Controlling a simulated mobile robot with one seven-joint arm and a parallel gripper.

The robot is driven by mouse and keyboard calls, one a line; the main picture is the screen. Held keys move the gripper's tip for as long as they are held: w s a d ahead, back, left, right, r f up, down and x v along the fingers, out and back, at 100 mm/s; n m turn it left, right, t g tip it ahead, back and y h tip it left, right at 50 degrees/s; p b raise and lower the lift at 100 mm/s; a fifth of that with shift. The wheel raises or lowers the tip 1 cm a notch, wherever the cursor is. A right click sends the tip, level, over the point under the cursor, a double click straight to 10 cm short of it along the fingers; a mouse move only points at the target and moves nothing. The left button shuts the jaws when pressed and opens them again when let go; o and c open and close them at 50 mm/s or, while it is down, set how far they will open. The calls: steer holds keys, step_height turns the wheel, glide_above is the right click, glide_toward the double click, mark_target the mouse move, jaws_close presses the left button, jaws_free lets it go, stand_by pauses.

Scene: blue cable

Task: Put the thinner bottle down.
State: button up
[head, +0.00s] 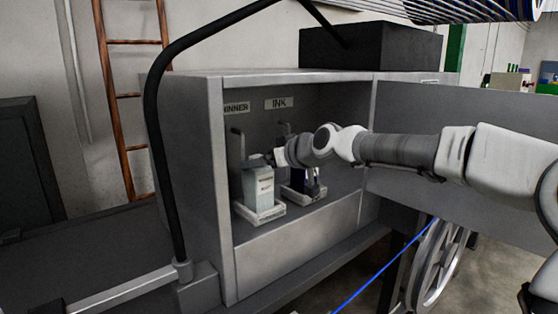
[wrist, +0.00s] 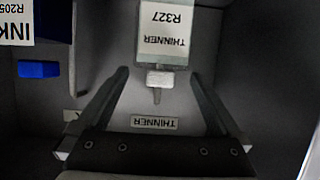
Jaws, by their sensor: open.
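The thinner bottle (head: 258,187) is pale with a white label and stands upright on a light tray (head: 262,216) in the left part of the grey cabinet. In the wrist view the thinner bottle (wrist: 166,40) shows upside down, with its label and pale cap (wrist: 160,79). My gripper (wrist: 160,77) is open, one finger on each side of the cap, with visible gaps. In the head view my gripper (head: 268,160) is at the bottle's top, its fingers hard to make out.
The ink bottle (head: 312,182) stands close on the right; its blue cap (wrist: 38,69) shows in the wrist view. Cabinet walls (head: 190,150) enclose both. THINNER (head: 236,107) and INK (head: 279,103) signs mark the back wall. A blue cable (head: 385,268) runs outside, below right.

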steer(key=v, duration=0.6)
steer(key=shift+b, duration=0.4)
steer(key=shift+s+d, duration=0.1)
steer(key=shift+s, duration=0.05)
